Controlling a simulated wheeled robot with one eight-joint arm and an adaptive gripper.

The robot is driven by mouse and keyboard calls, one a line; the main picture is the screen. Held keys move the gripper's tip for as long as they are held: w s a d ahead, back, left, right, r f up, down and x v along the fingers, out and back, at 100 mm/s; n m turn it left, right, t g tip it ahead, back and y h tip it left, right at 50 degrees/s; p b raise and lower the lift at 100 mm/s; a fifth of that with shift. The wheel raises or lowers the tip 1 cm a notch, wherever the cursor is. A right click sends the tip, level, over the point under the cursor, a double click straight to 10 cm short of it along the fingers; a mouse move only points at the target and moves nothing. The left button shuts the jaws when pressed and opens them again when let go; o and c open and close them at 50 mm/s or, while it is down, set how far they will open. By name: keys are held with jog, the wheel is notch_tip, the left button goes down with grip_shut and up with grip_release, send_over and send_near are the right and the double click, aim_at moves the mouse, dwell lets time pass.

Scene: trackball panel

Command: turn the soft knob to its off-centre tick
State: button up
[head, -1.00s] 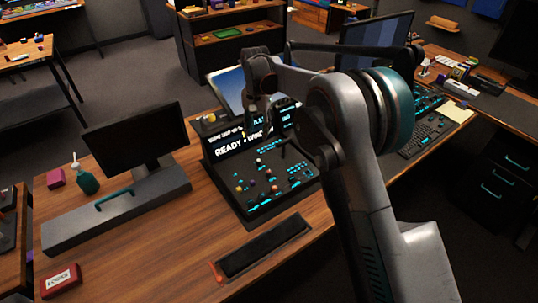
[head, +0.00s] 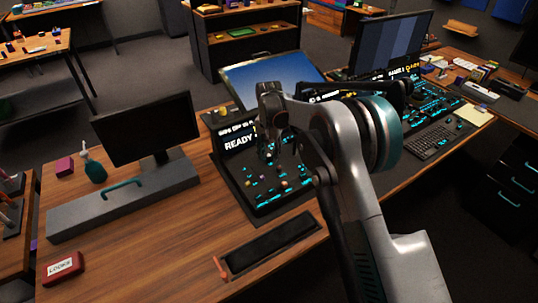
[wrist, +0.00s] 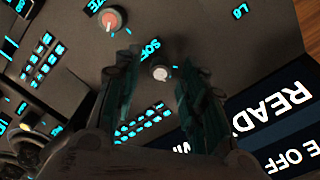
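The soft knob (wrist: 160,73) is a small dark knob with a pale cap on the grey control panel (wrist: 190,25), beside a cyan label that reads as SOFT. In the wrist view my gripper (wrist: 157,76) is open, with one dark finger on each side of the knob. Gaps show between the knob and both fingers, and I cannot tell their height above the panel. The knob's pointer and off-centre tick are too small to make out. In the head view my gripper (head: 269,143) is over the panel, and the knob cannot be picked out there.
A larger knob with a red cap (wrist: 110,20) stands near the soft knob. Lit button rows (wrist: 145,122) and the READY screen (wrist: 270,105) lie close by. In the head view, a monitor (head: 145,127) and a dark tray (head: 270,246) flank the panel.

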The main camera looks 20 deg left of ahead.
jog(key=shift+f, duration=0.2)
grip_shut()
dwell(0.3)
jog(key=n+p, duration=0.1)
jog(key=n, duration=0.4)
jog(key=shift+r+n, duration=0.1)
jog(key=shift+n, duration=0.2)
jog(key=shift+a+n+p, duration=0.1)
jog(key=shift+n+p, duration=0.2)
jog(key=shift+n, duration=2)
